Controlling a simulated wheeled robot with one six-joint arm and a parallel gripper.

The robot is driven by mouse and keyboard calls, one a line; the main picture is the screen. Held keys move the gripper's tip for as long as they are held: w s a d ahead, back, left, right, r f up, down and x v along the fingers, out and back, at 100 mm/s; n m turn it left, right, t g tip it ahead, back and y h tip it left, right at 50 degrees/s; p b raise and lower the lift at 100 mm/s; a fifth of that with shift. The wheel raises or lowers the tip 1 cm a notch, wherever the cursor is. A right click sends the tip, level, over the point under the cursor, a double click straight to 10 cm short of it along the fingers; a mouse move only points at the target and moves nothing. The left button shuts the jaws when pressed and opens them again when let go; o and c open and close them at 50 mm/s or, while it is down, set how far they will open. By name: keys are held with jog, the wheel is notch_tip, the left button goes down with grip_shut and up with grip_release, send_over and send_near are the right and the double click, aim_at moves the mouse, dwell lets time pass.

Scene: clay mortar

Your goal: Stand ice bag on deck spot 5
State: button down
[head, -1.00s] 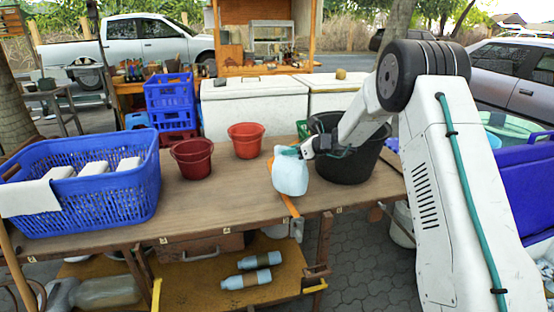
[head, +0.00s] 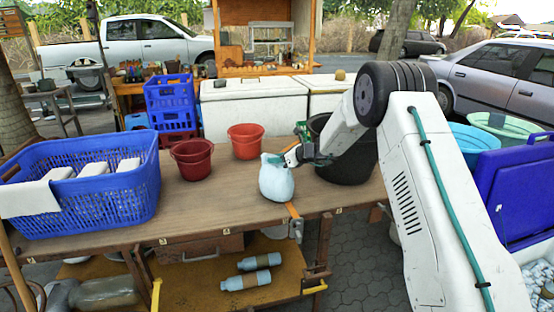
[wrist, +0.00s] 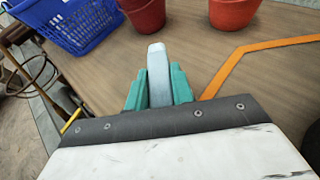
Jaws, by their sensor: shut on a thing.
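The ice bag (head: 277,182) is a pale blue-white sack with a pinched top. It is upright at the front part of the wooden table (head: 215,205), left of an orange strip (head: 292,210). My gripper (head: 293,157) is shut on its top from the right and behind. I cannot tell whether its base touches the wood. In the wrist view, teal fingers (wrist: 158,88) grip the pale bag top (wrist: 158,72); the bag's body is hidden. Small tags run along the table's front edge, too small to read, so I cannot tell which spot is 5.
Two red buckets (head: 192,160) (head: 246,141) stand behind and left of the bag. A blue basket (head: 110,200) with white blocks fills the table's left end. A black tub (head: 345,170) stands at the right, behind my arm. The table between basket and bag is clear.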

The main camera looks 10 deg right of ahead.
jog(key=c, duration=1.2)
grip_release()
jog(key=shift+f, duration=0.1)
jog(key=shift+s+d+r, duration=0.2)
jog(key=shift+d+r, duration=0.05)
jog(key=v, duration=1.1)
jog(key=shift+s, duration=0.2)
